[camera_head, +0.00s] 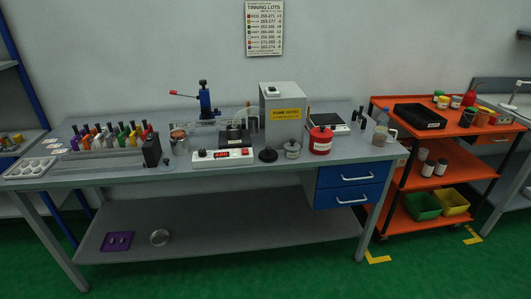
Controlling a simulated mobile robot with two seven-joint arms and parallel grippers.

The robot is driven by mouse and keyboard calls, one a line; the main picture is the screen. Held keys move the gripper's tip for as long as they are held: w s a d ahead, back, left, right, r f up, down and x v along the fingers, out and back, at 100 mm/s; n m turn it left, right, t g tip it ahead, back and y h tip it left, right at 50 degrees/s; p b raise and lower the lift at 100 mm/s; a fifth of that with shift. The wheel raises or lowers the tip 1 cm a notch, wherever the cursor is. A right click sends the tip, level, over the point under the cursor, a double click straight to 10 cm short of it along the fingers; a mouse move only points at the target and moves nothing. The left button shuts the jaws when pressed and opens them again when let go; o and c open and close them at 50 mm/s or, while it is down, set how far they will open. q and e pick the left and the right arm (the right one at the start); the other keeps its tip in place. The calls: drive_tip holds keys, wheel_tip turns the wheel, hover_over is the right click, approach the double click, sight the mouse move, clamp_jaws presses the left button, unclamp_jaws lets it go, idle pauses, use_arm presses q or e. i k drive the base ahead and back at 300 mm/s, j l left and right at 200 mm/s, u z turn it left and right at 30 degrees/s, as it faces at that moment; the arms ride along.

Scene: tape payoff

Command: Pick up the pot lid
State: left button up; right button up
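A dark round disc (268,155), which looks like a lid with a small knob, lies on the grey bench near its front edge, right of the white unit with a red display. A small grey metal pot (292,149) stands just right of it; its top seems covered, with a small knob. I cannot tell for certain which of these is the task's pot lid. Neither of my grippers shows in this view.
The white display unit (223,157) stands left of the disc. A red can (320,141) stands right of the pot, and a grey fume box (283,107) behind. Colored-handled tools (112,135) fill the left. An orange cart (449,147) stands right.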

sight(268, 154)
drive_tip(key=u, duration=0.55)
drive_tip(key=i+l+u, duration=0.7)
drive_tip(key=i+l, duration=0.25)
drive_tip(key=l, duration=0.3)
drive_tip(key=i+l+u, duration=0.1)
drive_tip(key=i+l, duration=0.05)
drive_tip(key=l, duration=0.1)
